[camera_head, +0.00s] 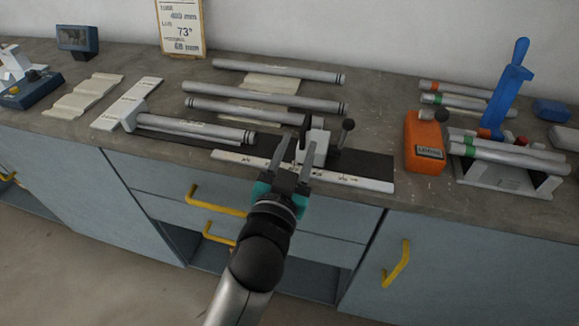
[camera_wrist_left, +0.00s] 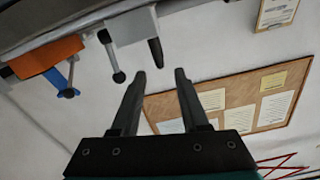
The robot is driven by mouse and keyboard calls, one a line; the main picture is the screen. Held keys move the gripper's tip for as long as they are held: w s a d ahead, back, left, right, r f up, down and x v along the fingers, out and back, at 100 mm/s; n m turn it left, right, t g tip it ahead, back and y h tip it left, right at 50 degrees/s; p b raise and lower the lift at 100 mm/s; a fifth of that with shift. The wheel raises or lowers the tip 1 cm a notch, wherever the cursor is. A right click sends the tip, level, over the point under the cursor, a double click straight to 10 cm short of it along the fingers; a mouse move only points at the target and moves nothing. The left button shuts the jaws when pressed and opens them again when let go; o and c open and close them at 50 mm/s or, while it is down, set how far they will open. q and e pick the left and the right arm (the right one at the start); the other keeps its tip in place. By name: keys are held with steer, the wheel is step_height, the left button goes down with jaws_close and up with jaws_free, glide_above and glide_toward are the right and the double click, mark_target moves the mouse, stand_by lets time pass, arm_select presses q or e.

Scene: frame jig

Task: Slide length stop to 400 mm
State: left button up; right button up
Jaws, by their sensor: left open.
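The length stop (camera_head: 318,146) is a pale block standing on the dark jig bed behind the white scale strip (camera_head: 345,181). A lever with a black ball knob (camera_head: 348,125) rises at its right side. My left gripper (camera_head: 296,147) is open, its two fingers pointing away toward the stop's left part. I cannot tell whether they touch it. In the left wrist view, the open fingers (camera_wrist_left: 157,76) have nothing between them; the stop (camera_wrist_left: 131,27) and its ball knob (camera_wrist_left: 118,76) show beyond the tips. The scale's numbers are too small to read. My right gripper is out of view.
A silver tube (camera_head: 195,129) lies at the jig's left end, with several tubes behind. An orange box (camera_head: 424,143) and a blue-handled tool (camera_head: 507,90) with a tube rack stand to the right.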

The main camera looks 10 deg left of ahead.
arm_select(q)
steer(key=shift+s+a, duration=0.1)
steer(key=shift+s, duration=2.45)
steer(key=s+a+f+n+g+y, duration=0.1)
steer(key=s+a+f+g, duration=0.25)
steer(key=f, duration=0.25)
steer(key=s+a+f+n+g+y, duration=0.1)
steer(key=s+a+f+g, duration=0.1)
steer(key=a+f+g, duration=0.3)
steer(key=s+f+m+g+h, duration=0.1)
steer(key=s+f+g+h, duration=0.1)
steer(key=s+f+g, duration=0.7)
steer(key=s+f+t, duration=0.1)
steer(key=s+f, duration=0.1)
steer(key=f, duration=0.8)
steer(key=s+f+t, duration=0.1)
steer(key=s+f, duration=0.1)
steer(key=f, duration=0.9)
steer(key=s+a+f+g, duration=0.1)
steer(key=s+a+f, duration=0.1)
steer(key=s+f, duration=1)
steer(key=s, duration=0.3)
steer(key=shift+m+y, duration=0.3)
